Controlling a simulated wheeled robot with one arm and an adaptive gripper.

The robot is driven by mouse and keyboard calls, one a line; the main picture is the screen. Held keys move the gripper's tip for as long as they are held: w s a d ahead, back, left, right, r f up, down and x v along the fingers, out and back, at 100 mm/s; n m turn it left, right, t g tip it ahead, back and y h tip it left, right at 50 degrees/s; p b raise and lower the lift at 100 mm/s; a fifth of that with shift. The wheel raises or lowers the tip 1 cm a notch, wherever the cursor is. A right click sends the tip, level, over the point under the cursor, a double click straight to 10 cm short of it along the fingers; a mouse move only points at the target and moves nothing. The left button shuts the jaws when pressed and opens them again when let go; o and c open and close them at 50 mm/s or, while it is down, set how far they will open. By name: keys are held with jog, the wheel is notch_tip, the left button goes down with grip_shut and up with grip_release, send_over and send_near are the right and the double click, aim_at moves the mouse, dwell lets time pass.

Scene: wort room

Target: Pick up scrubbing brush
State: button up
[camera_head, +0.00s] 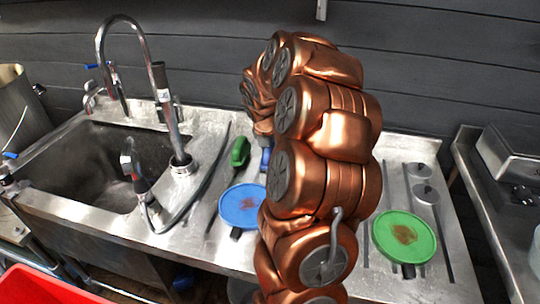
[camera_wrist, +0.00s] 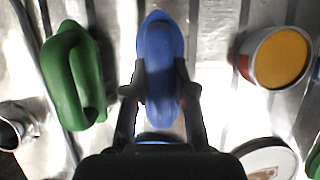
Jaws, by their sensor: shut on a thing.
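A blue scrubbing brush (camera_wrist: 161,35) is between the two dark fingers of my gripper (camera_wrist: 160,88) in the wrist view. The fingers press on its sides, and its front end sticks out ahead of them. In the head view a small blue part of it (camera_head: 265,160) shows beside my copper arm, which hides the rest and my gripper. A green scrubbing brush (camera_wrist: 73,77) with a looped handle lies to the left, apart from my gripper; it also shows in the head view (camera_head: 240,151). I cannot tell whether the blue brush is clear of the steel counter.
The steel counter (camera_head: 205,235) holds a blue round lid (camera_head: 242,205) and a green round lid (camera_head: 404,238). A sink (camera_head: 85,165) with a tall faucet (camera_head: 150,75) is at left. An orange-topped round container (camera_wrist: 280,57) stands right of the blue brush.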

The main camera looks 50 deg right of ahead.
grip_shut()
jog(key=shift+r, duration=0.1)
notch_tip(320, 180, up, 10)
jog(key=shift+f+b, duration=0.1)
jog(key=shift+b, duration=0.25)
